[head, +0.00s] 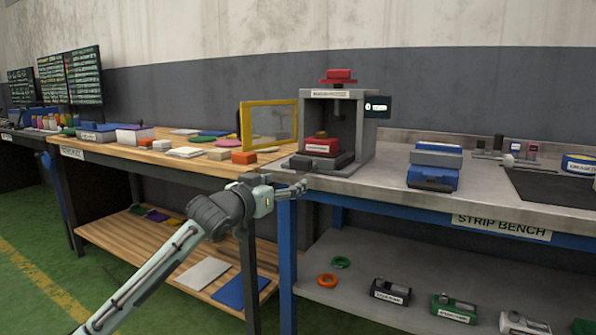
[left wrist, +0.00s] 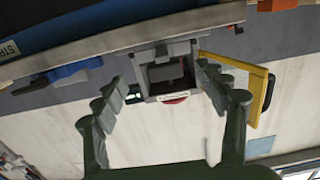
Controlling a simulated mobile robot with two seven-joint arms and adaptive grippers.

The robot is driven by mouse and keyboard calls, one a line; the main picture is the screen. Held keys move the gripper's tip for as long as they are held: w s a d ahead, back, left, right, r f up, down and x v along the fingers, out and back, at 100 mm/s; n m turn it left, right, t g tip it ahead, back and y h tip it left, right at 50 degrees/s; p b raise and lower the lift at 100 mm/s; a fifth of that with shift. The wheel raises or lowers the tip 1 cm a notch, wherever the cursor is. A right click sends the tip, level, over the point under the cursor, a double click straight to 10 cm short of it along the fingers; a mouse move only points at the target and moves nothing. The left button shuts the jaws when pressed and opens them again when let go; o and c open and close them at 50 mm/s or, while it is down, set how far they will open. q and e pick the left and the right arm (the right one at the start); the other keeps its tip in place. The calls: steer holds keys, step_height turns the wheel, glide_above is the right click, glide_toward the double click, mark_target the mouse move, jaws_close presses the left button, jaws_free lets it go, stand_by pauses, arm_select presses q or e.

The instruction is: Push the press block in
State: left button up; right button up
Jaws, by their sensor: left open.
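The press (head: 367,125) is a grey open-fronted housing with a red cap on top, standing at the left end of the metal bench. A red block (head: 321,147) with a label and a brown knob sits low at its opening, above a dark base (head: 318,162). My left gripper (head: 298,188) is open and empty at the bench's front edge, below and in front of the press, apart from the block. In the left wrist view its fingers (left wrist: 165,98) spread either side of the press (left wrist: 166,72), which appears upside down; the block is not clear there. My right gripper is out of view.
A yellow-framed clear door (head: 243,126) stands open left of the press. A blue and grey fixture (head: 434,170) stands to the right on the bench, with bare metal between. Coloured blocks and sheets lie on the wooden table (head: 110,150) at left.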

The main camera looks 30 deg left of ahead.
mark_target(298, 164)
arm_select(q)
steer(key=shift+t, duration=0.3)
steer(key=w+r, duration=0.1)
steer(key=w, duration=0.4)
steer(key=w+r, duration=0.1)
steer(key=w, duration=0.1)
steer(key=shift+w+a+r+p, duration=0.15)
steer(key=shift+w+r+p, duration=0.15)
steer(key=shift+w, duration=0.2)
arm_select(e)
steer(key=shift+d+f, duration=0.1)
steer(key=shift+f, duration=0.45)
